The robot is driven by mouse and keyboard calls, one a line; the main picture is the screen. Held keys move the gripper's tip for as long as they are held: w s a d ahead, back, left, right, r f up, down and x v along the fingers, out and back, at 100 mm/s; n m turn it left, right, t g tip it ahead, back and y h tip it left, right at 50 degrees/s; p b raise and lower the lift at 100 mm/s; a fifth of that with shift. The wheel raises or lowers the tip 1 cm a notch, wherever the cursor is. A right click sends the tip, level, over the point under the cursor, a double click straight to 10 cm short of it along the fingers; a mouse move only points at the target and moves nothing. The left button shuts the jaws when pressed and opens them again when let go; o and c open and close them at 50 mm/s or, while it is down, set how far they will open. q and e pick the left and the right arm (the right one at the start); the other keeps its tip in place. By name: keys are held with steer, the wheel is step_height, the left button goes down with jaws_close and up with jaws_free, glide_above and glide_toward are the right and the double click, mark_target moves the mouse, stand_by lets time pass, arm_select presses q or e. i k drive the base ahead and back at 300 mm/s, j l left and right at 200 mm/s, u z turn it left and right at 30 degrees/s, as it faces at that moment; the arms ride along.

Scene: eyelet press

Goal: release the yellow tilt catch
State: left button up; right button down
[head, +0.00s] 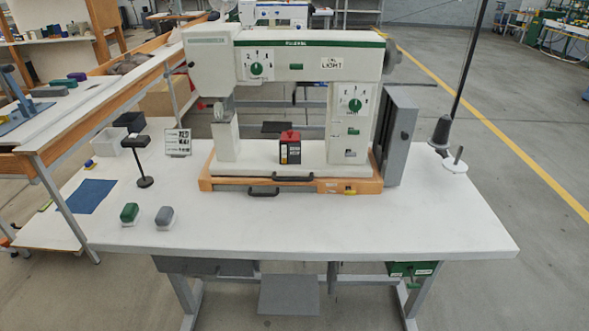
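A small yellow piece, which looks like the tilt catch (350,191), sits at the right part of the front edge of the orange base (225,185). It is too small to tell its position or setting. The white eyelet press (310,62) stands upright on this base, on the white table. A black handle (293,178) is on the front of the press bed, and a second black handle (263,192) is on the orange base below it. Neither of my grippers is in view.
A red and black block (290,148) stands on the press bed. A grey box (400,135) stands at the press's right side, with a thread stand (454,165) beyond. Green (129,213) and grey (164,217) blocks lie at front left. The front right tabletop is clear.

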mark_target(348, 193)
steer(key=i+l+z, duration=0.1)
steer(key=l, duration=0.25)
steer(key=i+l+z, duration=0.1)
steer(key=l, duration=0.3)
steer(key=i+l+z, duration=0.1)
steer(key=l, duration=0.25)
steer(key=i+l+z, duration=0.1)
steer(key=l, duration=0.25)
steer(key=i+l+z, duration=0.1)
steer(key=i+l, duration=0.15)
